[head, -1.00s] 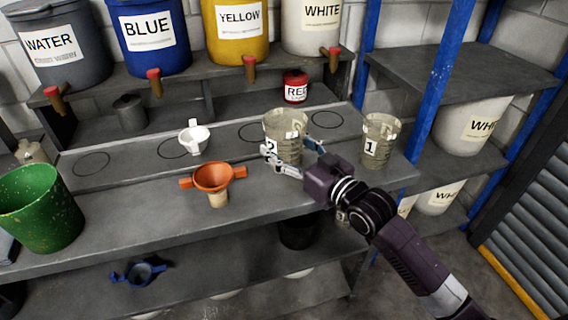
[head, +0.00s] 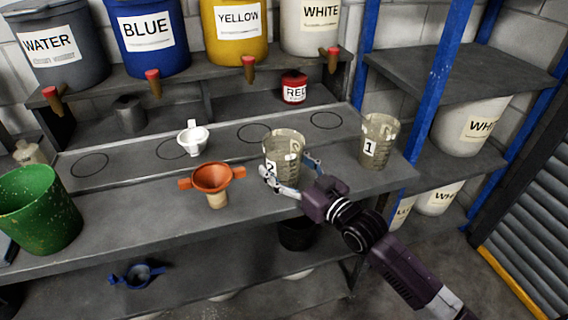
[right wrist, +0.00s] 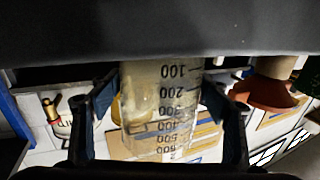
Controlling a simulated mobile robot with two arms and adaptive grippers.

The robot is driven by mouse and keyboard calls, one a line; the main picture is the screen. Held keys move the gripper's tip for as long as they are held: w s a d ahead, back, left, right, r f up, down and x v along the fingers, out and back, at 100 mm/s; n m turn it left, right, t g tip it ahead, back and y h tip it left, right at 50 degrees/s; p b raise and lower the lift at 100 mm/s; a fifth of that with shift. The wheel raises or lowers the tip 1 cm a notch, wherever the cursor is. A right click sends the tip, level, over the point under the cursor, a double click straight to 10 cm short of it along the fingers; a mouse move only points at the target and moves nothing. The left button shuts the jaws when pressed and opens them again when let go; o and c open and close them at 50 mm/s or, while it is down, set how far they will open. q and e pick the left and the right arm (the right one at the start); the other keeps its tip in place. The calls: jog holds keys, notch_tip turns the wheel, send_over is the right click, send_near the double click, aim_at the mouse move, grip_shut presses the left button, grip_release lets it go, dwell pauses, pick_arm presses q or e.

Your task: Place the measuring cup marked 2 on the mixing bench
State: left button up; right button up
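The measuring cup marked 2 (head: 287,151) is clear, with a beige tint, and stands upright over the front part of the grey mixing bench (head: 120,228). My right gripper (head: 289,178) is shut around its sides, one finger on each side. In the right wrist view the cup (right wrist: 160,110) shows its black scale between the two fingers (right wrist: 160,118). I cannot tell whether its base touches the bench. The measuring cup marked 1 (head: 385,139) stands to the right on the bench. My left gripper is not in view.
An orange funnel (head: 217,178) on a stand is left of the held cup. A white funnel (head: 193,139), a green bucket (head: 38,210) and a red pot (head: 294,88) are also here. Labelled paint buckets line the back shelf. A blue post (head: 441,75) rises at the right.

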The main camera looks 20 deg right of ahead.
jog(key=shift+o, duration=0.8)
jog(key=shift+r, duration=0.3)
jog(key=b+v, duration=0.1)
jog(key=v, duration=1.1)
jog(key=shift+f, duration=0.15)
